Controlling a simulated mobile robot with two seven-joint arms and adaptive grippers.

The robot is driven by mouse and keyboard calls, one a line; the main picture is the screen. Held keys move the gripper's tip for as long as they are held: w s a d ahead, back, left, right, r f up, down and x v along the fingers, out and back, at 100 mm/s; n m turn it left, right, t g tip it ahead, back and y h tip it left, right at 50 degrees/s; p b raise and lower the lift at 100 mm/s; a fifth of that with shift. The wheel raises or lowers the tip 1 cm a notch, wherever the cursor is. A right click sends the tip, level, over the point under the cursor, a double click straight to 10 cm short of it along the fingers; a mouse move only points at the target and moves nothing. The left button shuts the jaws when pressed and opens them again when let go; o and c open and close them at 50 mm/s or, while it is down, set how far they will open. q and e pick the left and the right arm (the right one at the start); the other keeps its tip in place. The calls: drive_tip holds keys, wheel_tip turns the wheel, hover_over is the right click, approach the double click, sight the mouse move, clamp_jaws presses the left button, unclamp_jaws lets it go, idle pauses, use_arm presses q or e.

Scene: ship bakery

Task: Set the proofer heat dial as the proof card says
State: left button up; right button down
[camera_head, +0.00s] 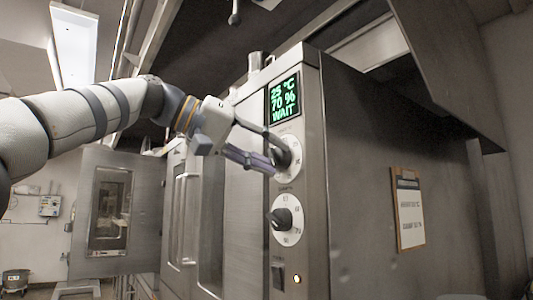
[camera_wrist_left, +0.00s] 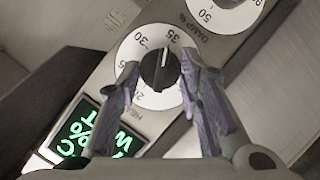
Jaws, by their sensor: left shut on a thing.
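The heat dial (camera_head: 284,158) is a black knob on a white round plate, high on the proofer's narrow steel front panel. My left gripper (camera_head: 275,157) is shut on this knob, one finger on each side. In the left wrist view, my left gripper (camera_wrist_left: 160,72) straddles the heat dial (camera_wrist_left: 159,72). Its white pointer line points up in that picture, between the 30 and 35 marks. The green display (camera_head: 284,99) reads 25 °C, 70 % and WAIT. The proof card (camera_head: 409,209) is on a brown clipboard on the proofer's side; its small text is too blurred to read surely. My right gripper is out of view.
The damp dial (camera_head: 284,218) is just below the heat dial. A black switch (camera_head: 277,276) and a small lit lamp (camera_head: 297,279) are lower on the panel. An oven-like door with a window (camera_head: 110,210) stands open at left.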

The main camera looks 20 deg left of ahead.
use_arm(q)
drive_tip(key=shift+m+y, duration=0.4)
drive_tip(key=shift+m, duration=0.3)
drive_tip(key=shift+d+t, duration=0.1)
drive_tip(key=shift+t, duration=0.2)
drive_tip(key=o, duration=1.2)
drive_tip(key=shift+c, duration=0.2)
drive_tip(key=v, duration=1.2)
